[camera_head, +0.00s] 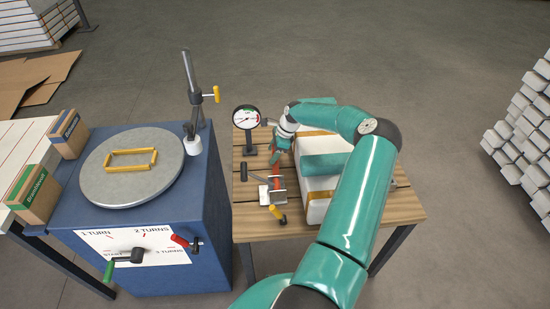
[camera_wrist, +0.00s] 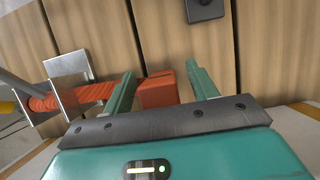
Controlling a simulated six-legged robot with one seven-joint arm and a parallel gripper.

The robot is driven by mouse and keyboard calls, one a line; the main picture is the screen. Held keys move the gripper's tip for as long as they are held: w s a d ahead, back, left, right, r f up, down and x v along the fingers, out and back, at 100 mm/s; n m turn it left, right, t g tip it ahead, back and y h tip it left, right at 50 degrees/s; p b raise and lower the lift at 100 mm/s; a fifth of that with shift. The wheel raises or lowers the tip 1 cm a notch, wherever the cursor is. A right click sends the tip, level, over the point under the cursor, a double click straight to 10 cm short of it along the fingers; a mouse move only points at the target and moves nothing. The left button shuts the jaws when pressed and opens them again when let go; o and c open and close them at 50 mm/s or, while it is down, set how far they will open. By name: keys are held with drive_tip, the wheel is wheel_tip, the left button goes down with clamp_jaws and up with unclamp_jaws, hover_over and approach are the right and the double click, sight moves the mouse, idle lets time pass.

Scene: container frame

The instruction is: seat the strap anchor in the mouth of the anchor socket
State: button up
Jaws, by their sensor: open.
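An orange-red block (camera_wrist: 158,93), likely the strap anchor, lies between the fingers of my gripper (camera_wrist: 163,88) in the wrist view. The fingers stand apart, with a gap to the block on at least the right side. An orange strap (camera_wrist: 95,93) runs from behind the left finger to a metal bracket (camera_wrist: 68,80). In the head view my gripper (camera_head: 279,152) is low over the wooden table, at the far end of the red strap (camera_head: 274,184); the bracket (camera_head: 278,191) is nearer. I cannot pick out the anchor socket for certain.
A white load (camera_head: 318,208) with tan bands stands right of the strap. A dial gauge (camera_head: 246,118) and a black cylinder (camera_head: 244,172) stand to its left. A yellow handle (camera_head: 279,213) is by the bracket. A blue cabinet (camera_head: 215,230) with a round turntable (camera_head: 110,190) is further left.

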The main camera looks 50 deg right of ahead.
drive_tip(key=c, duration=1.2)
drive_tip(key=shift+c, duration=0.2)
